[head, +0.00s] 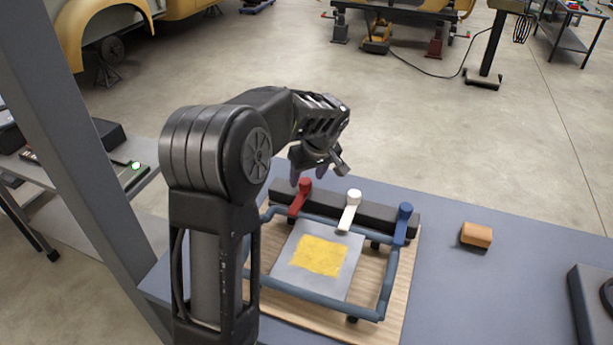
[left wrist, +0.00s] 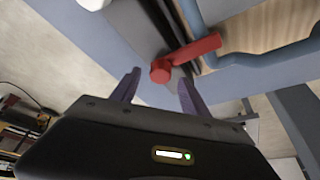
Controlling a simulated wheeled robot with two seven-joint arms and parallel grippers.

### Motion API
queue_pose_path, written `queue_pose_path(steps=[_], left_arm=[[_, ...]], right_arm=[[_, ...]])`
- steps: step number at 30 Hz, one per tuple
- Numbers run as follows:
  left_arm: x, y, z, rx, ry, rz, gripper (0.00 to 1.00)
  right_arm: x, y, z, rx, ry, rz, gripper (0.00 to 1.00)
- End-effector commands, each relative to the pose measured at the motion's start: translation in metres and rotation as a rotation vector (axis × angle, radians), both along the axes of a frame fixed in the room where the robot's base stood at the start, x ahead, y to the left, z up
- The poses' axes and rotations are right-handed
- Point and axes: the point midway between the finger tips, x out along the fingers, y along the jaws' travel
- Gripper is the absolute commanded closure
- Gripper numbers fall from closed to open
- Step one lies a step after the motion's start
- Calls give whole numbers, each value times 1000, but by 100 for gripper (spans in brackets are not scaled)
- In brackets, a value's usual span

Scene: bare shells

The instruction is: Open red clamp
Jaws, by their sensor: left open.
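The red clamp (head: 299,197) is the leftmost of three coloured lever clamps on a dark bar (head: 372,207) at the back of a wooden board. My left gripper (head: 311,176) hangs just behind and above its knob. In the left wrist view the open fingers (left wrist: 157,88) point toward the red clamp (left wrist: 188,57), whose round knob lies just beyond the fingertips and between their lines. Nothing is between the fingers. I cannot tell whether a finger touches the knob. My right gripper is in neither view.
The white clamp (head: 349,211) and blue clamp (head: 403,223) stand to the right. A blue tube frame (head: 388,284) surrounds a grey plate with a yellow patch (head: 319,255). An orange block (head: 476,235) lies on the table (head: 450,290). A grey post (head: 75,150) stands left.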

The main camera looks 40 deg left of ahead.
Motion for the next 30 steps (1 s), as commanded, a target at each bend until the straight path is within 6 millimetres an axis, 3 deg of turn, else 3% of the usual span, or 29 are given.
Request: queue_pose_path(steps=[6, 13, 30], left_arm=[[3, 6, -15, 0, -1, 0, 47], [3, 6, -16, 0, -1, 0, 47], [3, 6, -15, 0, -1, 0, 92]], right_arm=[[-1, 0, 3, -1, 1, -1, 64], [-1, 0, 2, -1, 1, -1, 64], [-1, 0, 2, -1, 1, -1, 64]])
